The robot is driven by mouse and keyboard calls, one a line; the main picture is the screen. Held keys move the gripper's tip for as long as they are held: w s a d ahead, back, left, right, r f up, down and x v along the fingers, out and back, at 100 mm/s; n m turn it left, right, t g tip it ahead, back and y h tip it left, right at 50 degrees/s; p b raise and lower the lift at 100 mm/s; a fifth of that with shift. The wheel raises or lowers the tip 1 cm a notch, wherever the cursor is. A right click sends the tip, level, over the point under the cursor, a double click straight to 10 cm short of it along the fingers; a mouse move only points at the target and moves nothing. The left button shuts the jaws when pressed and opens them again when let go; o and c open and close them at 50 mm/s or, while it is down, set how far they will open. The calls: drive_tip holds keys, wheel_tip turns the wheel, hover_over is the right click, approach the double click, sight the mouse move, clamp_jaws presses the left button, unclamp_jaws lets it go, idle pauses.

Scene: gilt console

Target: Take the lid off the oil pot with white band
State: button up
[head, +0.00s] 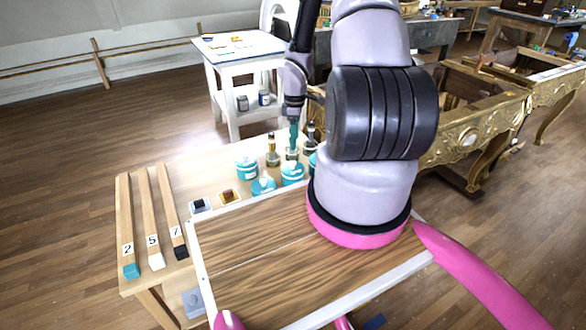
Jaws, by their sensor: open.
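My gripper (293,146) points straight down among the small pots and bottles at the back of the wooden bench. The slim teal part at its end is just above or at a small glass vessel (291,155); I cannot tell whether they touch. The jaws are open, though the gap between them is too small to see. Teal pots (247,172) with pale labels stand around it, another (292,177) just in front and one (263,187) at the front left. At this size I cannot tell which pot carries the white band. My arm partly hides a pot at the right.
Numbered wooden strips (152,218) lie at left. A wood-grain panel (260,245) fills the front.

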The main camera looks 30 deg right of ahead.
sight(293, 162)
drive_tip(key=f, duration=1)
drive_tip(key=shift+w+a, duration=0.2)
clamp_jaws()
